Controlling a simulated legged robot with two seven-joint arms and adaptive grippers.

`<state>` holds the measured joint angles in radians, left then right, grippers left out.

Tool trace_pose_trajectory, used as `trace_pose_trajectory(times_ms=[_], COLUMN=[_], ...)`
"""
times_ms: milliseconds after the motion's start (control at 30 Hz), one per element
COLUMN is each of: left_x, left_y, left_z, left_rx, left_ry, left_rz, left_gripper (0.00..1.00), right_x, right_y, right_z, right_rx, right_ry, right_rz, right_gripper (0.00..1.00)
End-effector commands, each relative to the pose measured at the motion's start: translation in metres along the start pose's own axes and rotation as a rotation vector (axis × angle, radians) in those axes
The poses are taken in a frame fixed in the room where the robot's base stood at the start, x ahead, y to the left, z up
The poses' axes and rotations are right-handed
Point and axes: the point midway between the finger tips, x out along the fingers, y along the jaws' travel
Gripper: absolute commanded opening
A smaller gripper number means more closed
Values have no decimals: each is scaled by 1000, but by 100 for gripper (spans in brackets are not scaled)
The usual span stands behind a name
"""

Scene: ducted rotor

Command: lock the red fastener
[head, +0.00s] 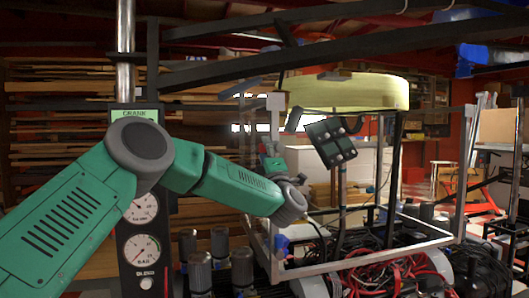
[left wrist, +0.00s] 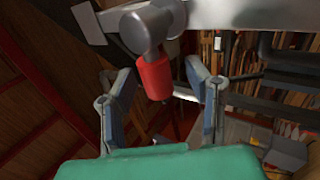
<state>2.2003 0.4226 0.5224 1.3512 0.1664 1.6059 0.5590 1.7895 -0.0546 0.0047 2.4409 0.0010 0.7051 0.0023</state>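The red fastener (left wrist: 154,76) is a short red cylinder hanging from a grey rounded fitting (left wrist: 150,25) in the left wrist view. My left gripper (left wrist: 159,88) is open, with one finger on each side of the red fastener. Gaps show between the fingers and the red surface, so I see no grip on it. In the head view my green left arm reaches in from the left, and the left gripper (head: 270,152) points up beside a metal frame post. The fastener is hard to make out there. My right gripper is not in view.
A pale yellow ring-shaped duct (head: 345,92) sits above the metal frame (head: 400,225). A dark panel with round knobs (head: 330,142) hangs below it. A gauge column (head: 143,245) stands at left. Red and black cables (head: 395,275) fill the lower right. Dark beams cross overhead.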

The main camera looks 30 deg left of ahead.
Motion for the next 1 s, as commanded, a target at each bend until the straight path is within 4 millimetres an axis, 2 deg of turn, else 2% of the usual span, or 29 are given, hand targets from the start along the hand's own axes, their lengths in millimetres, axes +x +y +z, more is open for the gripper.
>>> trace_pose_trajectory(times_ms=[167, 267, 367, 700, 833, 1000], left_x=[1, -6, -22, -94, -111, -121], left_y=[0, 0, 0, 0, -1, 0], left_z=[-3, -2, -1, 2, 2, 1], left_rx=[-1, -1, -1, 1, 1, 0], left_ry=[3, 2, -1, -4, -2, 0], left_rz=[0, 0, -1, 0, -1, 0], left_gripper=[44, 44, 44, 44, 44, 44], right_x=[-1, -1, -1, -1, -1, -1], right_y=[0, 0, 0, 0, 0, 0], right_z=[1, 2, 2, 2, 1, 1], right_rx=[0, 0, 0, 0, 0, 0], right_ry=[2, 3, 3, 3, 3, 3], right_rz=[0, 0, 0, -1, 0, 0], right_gripper=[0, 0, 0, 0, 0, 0])
